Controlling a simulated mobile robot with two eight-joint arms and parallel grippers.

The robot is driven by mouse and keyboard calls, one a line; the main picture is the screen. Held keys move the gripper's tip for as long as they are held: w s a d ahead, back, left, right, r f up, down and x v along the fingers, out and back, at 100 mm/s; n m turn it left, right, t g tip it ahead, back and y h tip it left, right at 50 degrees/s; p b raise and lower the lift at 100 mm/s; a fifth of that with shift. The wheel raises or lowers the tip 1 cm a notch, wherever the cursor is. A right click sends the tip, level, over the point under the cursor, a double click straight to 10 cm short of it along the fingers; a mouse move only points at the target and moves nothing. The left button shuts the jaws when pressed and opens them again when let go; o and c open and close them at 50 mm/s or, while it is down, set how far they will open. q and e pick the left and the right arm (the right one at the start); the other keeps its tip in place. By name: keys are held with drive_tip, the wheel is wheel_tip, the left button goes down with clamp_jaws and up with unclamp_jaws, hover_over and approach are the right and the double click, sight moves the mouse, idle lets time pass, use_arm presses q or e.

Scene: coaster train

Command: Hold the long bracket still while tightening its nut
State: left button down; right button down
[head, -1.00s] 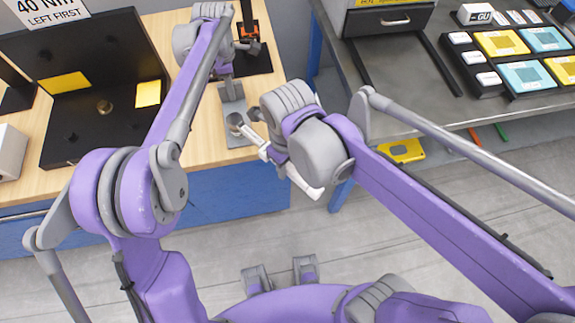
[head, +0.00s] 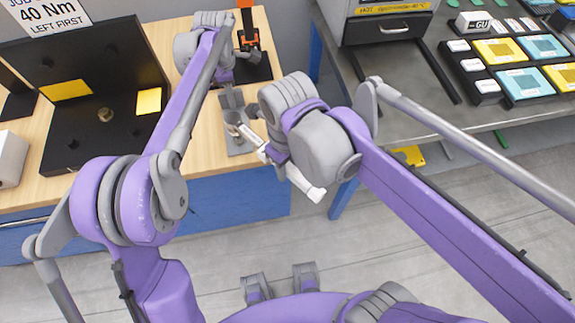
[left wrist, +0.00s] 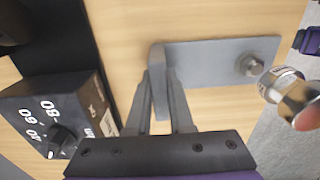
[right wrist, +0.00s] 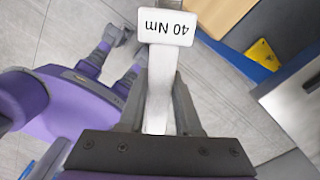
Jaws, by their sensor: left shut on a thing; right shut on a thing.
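The long bracket is a grey metal plate (left wrist: 210,58) with an upright flange, lying on the wooden bench; it also shows in the head view (head: 238,146). Its nut (left wrist: 250,66) is near the plate's right end in the left wrist view. My left gripper (left wrist: 162,75) is shut on the flange. My right gripper (right wrist: 160,95) is shut on the white handle of a torque wrench (right wrist: 166,65) labelled "40 Nm". The wrench's shiny head (left wrist: 285,88) appears beside the nut, apart from it in the picture. My right fingertips are largely hidden in the head view.
A dial box (left wrist: 50,120) stands near my left gripper. A black stand (head: 85,130) with yellow notes is at left, and an orange tool (head: 246,25) is behind the bracket. A grey table (head: 425,85) with trays is at right. Open floor (head: 400,220) lies in front.

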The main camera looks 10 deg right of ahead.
use_arm(q)
drive_tip(key=c, duration=0.7)
unclamp_jaws()
wheel_tip(320, 180, up, 12)
